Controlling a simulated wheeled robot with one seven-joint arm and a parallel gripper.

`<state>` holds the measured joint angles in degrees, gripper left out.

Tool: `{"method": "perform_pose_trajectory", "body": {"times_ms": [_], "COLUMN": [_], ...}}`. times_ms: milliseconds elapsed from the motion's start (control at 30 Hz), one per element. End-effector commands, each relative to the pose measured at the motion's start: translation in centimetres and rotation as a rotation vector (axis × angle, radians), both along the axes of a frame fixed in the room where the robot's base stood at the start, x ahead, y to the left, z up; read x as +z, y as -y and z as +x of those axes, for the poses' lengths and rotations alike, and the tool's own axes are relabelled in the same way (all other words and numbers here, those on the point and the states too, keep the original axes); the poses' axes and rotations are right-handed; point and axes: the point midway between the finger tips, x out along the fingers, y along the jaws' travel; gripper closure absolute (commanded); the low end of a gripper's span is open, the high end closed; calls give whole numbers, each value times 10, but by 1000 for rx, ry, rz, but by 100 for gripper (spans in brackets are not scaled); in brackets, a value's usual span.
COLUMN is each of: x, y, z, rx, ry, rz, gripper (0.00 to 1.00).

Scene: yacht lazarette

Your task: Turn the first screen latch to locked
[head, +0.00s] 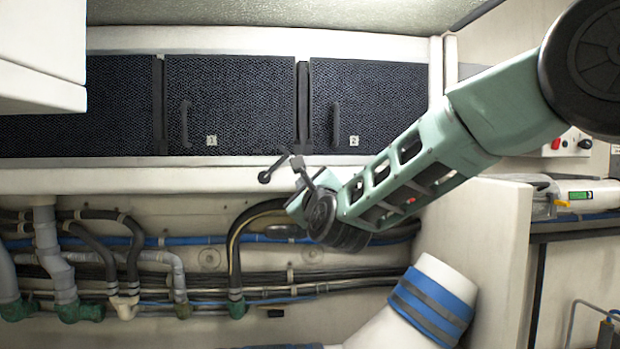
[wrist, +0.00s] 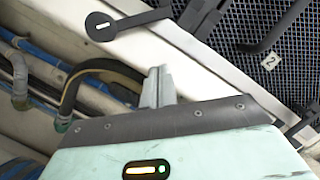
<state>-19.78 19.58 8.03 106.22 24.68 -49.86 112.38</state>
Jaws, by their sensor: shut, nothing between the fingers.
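The first screen latch (head: 264,178) is a dark lever with a round end, on the pale sill below the screen panel marked 1 (head: 235,100). Its arm slants up and right toward the dark strip between panels 1 and 2. In the wrist view the latch (wrist: 128,21) shows its round end with a white slot mark. My gripper (head: 298,164) is at the sill, just right of the latch arm. In the wrist view my gripper (wrist: 158,78) has its pale fingers together and empty, with a gap in the picture to the latch. I cannot tell its depth from the latch.
The screen panel marked 2 (head: 375,100) has a dark handle (head: 336,124). Hoses and pipes (head: 130,250) run under the sill. A white cabinet (head: 40,50) juts in at upper left. A thick white duct with blue bands (head: 432,300) stands at lower right.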

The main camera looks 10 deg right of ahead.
Motion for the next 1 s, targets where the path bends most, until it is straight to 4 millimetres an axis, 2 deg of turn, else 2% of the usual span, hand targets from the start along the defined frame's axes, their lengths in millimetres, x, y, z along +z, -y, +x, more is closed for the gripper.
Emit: {"method": "perform_pose_trajectory", "body": {"times_ms": [33, 100, 300, 1000], "x": [6, 16, 29, 31], "y": [-2, -11, -24, -29], "z": [11, 8, 9, 9], "rx": [-1, 4, 1, 0], "ry": [-2, 0, 2, 1], "rz": [-1, 0, -1, -26], "gripper": [100, 100, 100, 100]}}
